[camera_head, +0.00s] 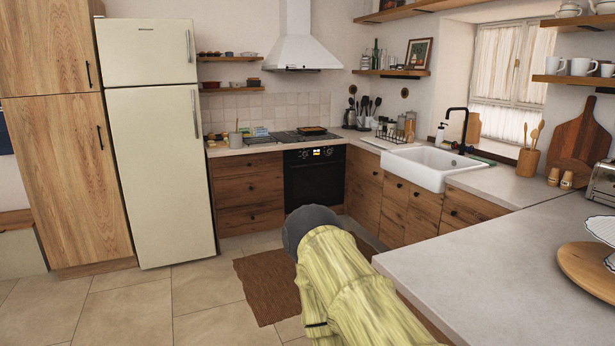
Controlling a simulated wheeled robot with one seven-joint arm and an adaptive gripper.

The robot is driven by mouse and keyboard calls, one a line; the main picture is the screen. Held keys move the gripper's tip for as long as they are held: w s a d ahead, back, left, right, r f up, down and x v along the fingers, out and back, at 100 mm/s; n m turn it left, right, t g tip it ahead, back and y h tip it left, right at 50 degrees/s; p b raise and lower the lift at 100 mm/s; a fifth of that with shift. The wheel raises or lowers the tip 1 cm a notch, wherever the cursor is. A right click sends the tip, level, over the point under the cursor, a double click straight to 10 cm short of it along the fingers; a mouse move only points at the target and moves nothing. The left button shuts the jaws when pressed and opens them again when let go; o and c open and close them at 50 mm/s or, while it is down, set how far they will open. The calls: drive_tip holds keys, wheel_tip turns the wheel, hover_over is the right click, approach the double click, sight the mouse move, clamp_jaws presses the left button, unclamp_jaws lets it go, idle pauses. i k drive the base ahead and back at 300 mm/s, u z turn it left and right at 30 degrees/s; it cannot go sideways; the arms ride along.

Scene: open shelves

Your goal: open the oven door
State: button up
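The oven (315,180) is black and built in under the hob (298,136) at the back of the kitchen. Its door looks shut, and its control panel with a lit display is at the top. A door handle is too small to make out clearly. My arm, in a yellow cover with a dark grey end, reaches in from the bottom and overlaps the view just below the oven. My gripper's fingers are not visible. The arm's end looks well short of the oven, apart from it.
A brown rug (262,282) lies on the tiled floor before the oven. Wooden drawers (248,193) stand left of it, and a cream fridge (160,170) further left. Cabinets (395,208) and a counter (480,262) bound the right. Tiled floor (130,310) is open at left.

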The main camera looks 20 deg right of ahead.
sight(320, 181)
drive_tip(key=u, duration=0.4)
drive_tip(key=k, duration=0.5)
drive_tip(key=u, duration=0.4)
drive_tip(key=i, duration=0.55)
drive_tip(key=z, duration=1.05)
drive_tip(key=i, duration=1.6)
drive_tip(key=z, duration=0.75)
drive_tip(key=i, duration=1.85)
drive_tip(key=u, duration=0.2)
drive_tip(key=i, duration=1.75)
drive_tip(key=u, duration=0.5)
drive_tip(key=i, duration=0.6)
drive_tip(key=u, duration=0.15)
